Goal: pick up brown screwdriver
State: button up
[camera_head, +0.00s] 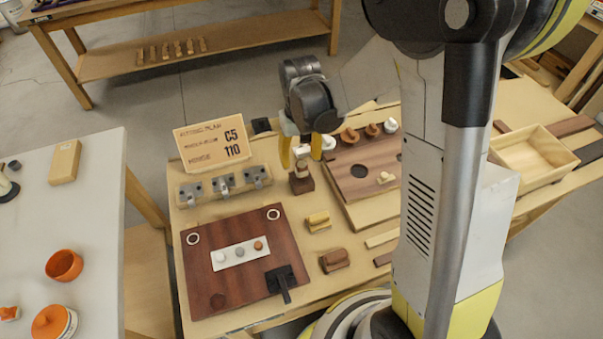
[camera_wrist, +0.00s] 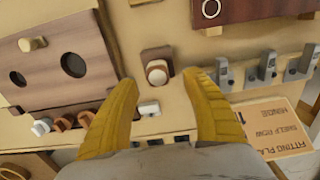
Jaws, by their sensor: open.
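My gripper (camera_head: 301,152) is open and points down over the bench, its two yellow fingers spread and empty. In the wrist view my gripper (camera_wrist: 158,78) has a fingertip on either side of a small brown block-like piece with a pale rounded top (camera_wrist: 157,71). This piece also stands in the head view (camera_head: 301,180), just below the fingertips. I cannot tell whether it is the brown screwdriver; no clear screwdriver shape shows. I cannot tell whether the fingers are level with it or above it.
A sign (camera_head: 212,145) stands left of my gripper, behind a rack with grey clips (camera_head: 225,185). A dark brown board (camera_head: 215,285) lies in front. Another brown board (camera_head: 350,180) with several knobs behind it lies right. An empty wooden tray (camera_head: 533,160) is farther right.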

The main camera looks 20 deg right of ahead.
aim_at(302, 164)
notch_tip(302, 164, down, 4)
jog(key=shift+d+f+b, duration=0.1)
jog(key=shift+d+b, duration=0.05)
jog(key=shift+b, duration=0.7)
jog(key=c, duration=1.1)
jog(key=shift+r, duration=0.25)
notch_tip(302, 164, up, 5)
jog(key=p, duration=0.2)
jog(key=shift+s+d+f+p, duration=0.1)
jog(key=shift+f+p, duration=0.1)
jog(key=shift+p, duration=0.2)
jog(key=s+d+r+p, duration=0.1)
jog(key=s+d+r, duration=0.1)
jog(key=s, duration=0.1)
jog(key=s+d+r+p, duration=0.1)
jog(key=s+d+r, duration=0.1)
jog(key=d, duration=0.1)
jog(key=s+d+r+p, duration=0.1)
jog(key=s+d+r, duration=0.1)
jog(key=s, duration=0.1)
jog(key=shift+s+d, duration=0.3)
jog(key=shift+o, duration=0.4)
grip_shut()
